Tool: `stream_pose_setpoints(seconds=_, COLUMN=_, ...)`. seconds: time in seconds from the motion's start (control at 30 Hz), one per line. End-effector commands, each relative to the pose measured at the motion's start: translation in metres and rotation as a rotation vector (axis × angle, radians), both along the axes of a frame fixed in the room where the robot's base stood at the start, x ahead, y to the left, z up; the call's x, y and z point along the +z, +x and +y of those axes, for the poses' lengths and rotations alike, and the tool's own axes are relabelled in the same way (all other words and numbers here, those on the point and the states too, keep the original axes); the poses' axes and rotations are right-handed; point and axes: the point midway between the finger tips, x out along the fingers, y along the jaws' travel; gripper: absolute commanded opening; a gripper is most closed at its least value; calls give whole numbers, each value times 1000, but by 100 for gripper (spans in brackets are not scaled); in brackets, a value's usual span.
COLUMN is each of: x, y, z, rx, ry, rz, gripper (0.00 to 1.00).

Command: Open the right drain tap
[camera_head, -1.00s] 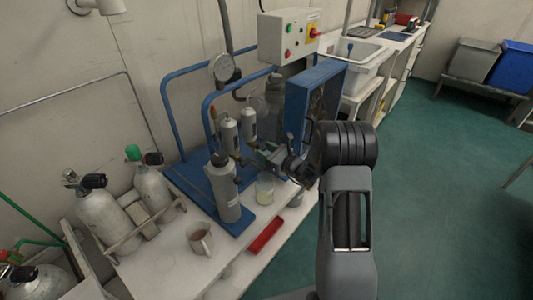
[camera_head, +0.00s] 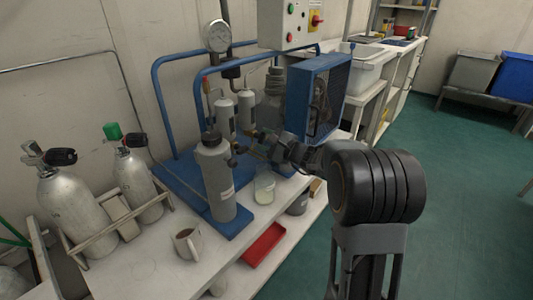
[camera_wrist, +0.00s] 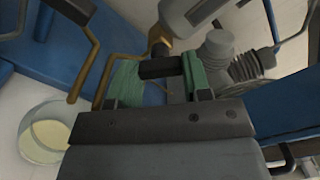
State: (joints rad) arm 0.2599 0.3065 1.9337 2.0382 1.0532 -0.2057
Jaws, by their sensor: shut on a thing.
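The right drain tap (camera_wrist: 160,46) is a brass fitting with a dark lever (camera_wrist: 160,68), seen in the wrist view. My gripper (camera_wrist: 160,76) has green-padded fingers on both sides of this lever and is shut on it. In the head view my gripper (camera_head: 263,146) is at the foot of the small grey filter cylinders (camera_head: 246,110), where the tap is mostly hidden. Another dark lever (camera_wrist: 76,8) and a bent brass pipe (camera_wrist: 93,62) show to the left. A glass beaker (camera_head: 264,188) with pale liquid stands below; it also shows in the wrist view (camera_wrist: 32,152).
A tall grey cylinder (camera_head: 215,180) stands close left of my gripper. A blue caged unit (camera_head: 315,95) is close on the right. A mug (camera_head: 187,243), a red tray (camera_head: 263,244) and silver tanks (camera_head: 75,208) are nearer. The green floor at right is clear.

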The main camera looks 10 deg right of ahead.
Motion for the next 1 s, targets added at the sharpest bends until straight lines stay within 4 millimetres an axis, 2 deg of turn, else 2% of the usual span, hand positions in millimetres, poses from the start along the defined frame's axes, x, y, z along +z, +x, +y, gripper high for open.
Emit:
stream_pose_setpoints(seconds=0.03, x=-7, y=0, z=0, rx=-3, ry=-32, rz=-30, gripper=21)
stream_pose_setpoints(seconds=0.5, x=-1, y=0, z=-1, rx=-3, ry=-281, rz=-207, gripper=21)
stream_pose_setpoints(seconds=1.0, x=1, y=0, z=0, rx=-2, ry=-351, rz=-257, gripper=21)
